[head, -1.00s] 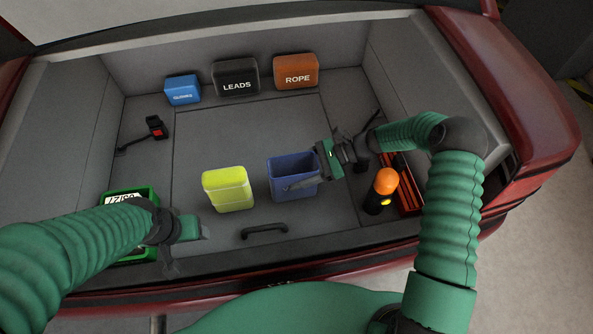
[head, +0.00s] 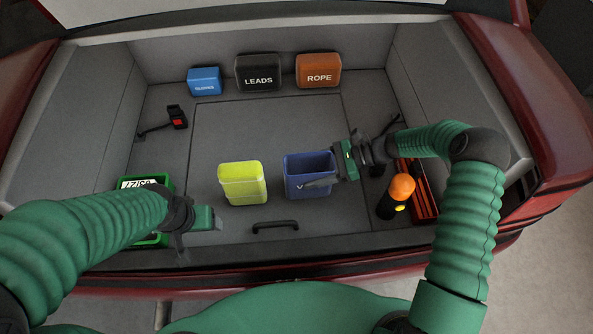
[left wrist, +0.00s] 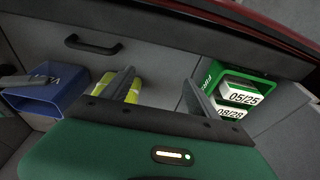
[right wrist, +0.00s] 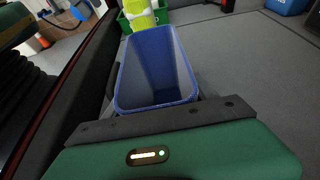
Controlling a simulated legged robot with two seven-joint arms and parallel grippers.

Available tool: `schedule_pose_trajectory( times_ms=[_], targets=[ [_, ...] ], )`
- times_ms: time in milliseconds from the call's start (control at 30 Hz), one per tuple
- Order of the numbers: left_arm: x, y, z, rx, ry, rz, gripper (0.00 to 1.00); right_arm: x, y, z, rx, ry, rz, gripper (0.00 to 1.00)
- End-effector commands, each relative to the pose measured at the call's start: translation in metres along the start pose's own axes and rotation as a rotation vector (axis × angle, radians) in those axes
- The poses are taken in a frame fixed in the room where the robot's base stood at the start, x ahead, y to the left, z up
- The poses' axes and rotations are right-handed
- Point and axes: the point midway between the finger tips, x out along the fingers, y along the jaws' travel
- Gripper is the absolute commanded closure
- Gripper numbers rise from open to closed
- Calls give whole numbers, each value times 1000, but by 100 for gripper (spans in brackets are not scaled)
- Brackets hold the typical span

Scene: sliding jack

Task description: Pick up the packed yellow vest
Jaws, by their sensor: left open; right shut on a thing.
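The packed yellow vest (head: 243,183) stands upright on the trunk floor, left of the blue bin. It also shows in the left wrist view (left wrist: 132,92), partly hidden behind my left gripper's finger. My left gripper (head: 205,226) is open and empty, in front and to the left of the vest, near the trunk's front edge. My right gripper (head: 330,180) is shut on the wall of the open blue bin (head: 308,188). The bin looks empty in the right wrist view (right wrist: 158,70).
A green box (head: 150,182) with date labels stands at left, partly behind my left arm. An orange-topped flashlight (head: 396,197) and a red case (head: 418,190) are at right. Blue (head: 204,81), LEADS (head: 258,73) and ROPE (head: 319,71) packs line the back. A handle (head: 275,225) lies in front.

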Motion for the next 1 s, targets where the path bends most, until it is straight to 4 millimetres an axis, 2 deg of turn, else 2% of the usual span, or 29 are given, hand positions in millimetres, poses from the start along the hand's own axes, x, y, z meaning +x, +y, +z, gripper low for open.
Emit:
schedule_pose_trajectory(
  times_ms=[167,267,467,600,700,800,900,1000],
  targets=[
    [-1,4,-9,61,-9,-2,31,0,0,0,0,0,0,76],
    [-2,15,-36,239,-41,-11,31,0,0,0,0,0,0,76],
    [-10,58,-117,829,-162,-78,31,0,0,0,0,0,0,76],
    [-17,100,-140,1256,-329,-107,31,0,0,0,0,0,0,76],
    [-24,119,-149,1449,-419,-122,31,0,0,0,0,0,-1,76],
    [-29,130,-153,1552,-472,-128,31,0,0,0,0,1,-1,76],
    [-23,129,-152,1586,-493,-129,31,0,0,0,0,1,-1,76],
    [-5,120,-147,1585,-497,-127,31,1,0,0,0,2,0,76]
  ],
)
